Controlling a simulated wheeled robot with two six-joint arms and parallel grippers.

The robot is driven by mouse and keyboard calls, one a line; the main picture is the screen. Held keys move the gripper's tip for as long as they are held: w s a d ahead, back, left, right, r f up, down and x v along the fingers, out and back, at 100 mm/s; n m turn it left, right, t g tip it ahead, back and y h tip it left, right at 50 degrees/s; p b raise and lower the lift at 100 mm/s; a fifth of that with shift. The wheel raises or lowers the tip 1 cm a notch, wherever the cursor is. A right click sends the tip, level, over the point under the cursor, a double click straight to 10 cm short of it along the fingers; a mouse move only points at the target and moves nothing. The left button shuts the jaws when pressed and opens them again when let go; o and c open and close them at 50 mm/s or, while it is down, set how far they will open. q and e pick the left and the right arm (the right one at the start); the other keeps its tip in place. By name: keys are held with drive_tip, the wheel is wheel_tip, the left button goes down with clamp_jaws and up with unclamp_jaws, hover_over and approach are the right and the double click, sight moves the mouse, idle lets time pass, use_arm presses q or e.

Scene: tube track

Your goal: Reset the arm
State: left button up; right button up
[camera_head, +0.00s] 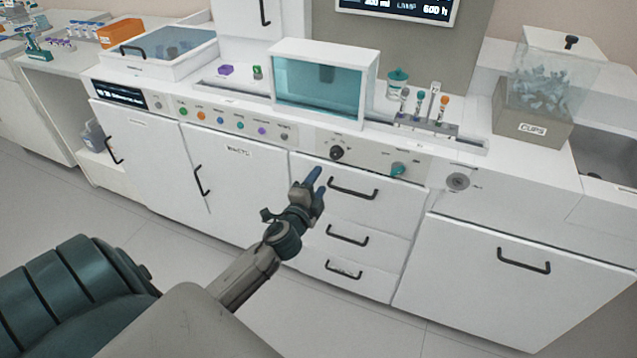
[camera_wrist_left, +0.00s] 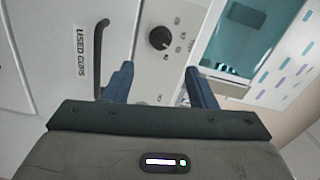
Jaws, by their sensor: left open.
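My left arm reaches in from the lower left in the head view. My left gripper (camera_head: 318,188) is in front of the counter, near the top drawer (camera_head: 365,175) and below the black knob (camera_head: 336,153). In the left wrist view the gripper (camera_wrist_left: 158,85) shows two blue fingers spread apart with nothing between them. Beyond the fingers are the black knob (camera_wrist_left: 160,38) on its panel and a door labelled "USED CUPS" (camera_wrist_left: 55,50). My right gripper does not show in either view.
A glass-fronted chamber (camera_head: 318,85) stands on the counter above the gripper. A teal knob (camera_head: 398,169) is to the right of the black one. Drawer handles (camera_head: 347,236) stick out below. A rack with tubes (camera_head: 427,125) and a cups bin (camera_head: 535,115) stand further right. The floor in front is clear.

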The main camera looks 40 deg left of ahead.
use_arm(q)
drive_tip(key=s+f+n+g, duration=0.25)
drive_tip(key=s+f, duration=0.25)
drive_tip(key=f, duration=0.7)
drive_tip(key=s+f+n+g+h, duration=0.15)
drive_tip(key=s+f+g, duration=0.3)
drive_tip(key=f, duration=0.65)
drive_tip(key=s+f+n+g+y, duration=0.1)
drive_tip(key=s+f+n+g, duration=0.15)
drive_tip(key=s+f, duration=0.65)
drive_tip(key=s+d+f+n+g+h, duration=0.1)
drive_tip(key=s+d+f+n+g, duration=0.2)
drive_tip(key=s+f, duration=0.8)
drive_tip(key=s+d+f+n+g+h, duration=0.2)
drive_tip(key=s+d+f, duration=0.4)
drive_tip(key=s+f, duration=0.4)
drive_tip(key=s+n+g, duration=0.1)
drive_tip(key=s, duration=0.2)
drive_tip(key=shift+f, duration=0.4)
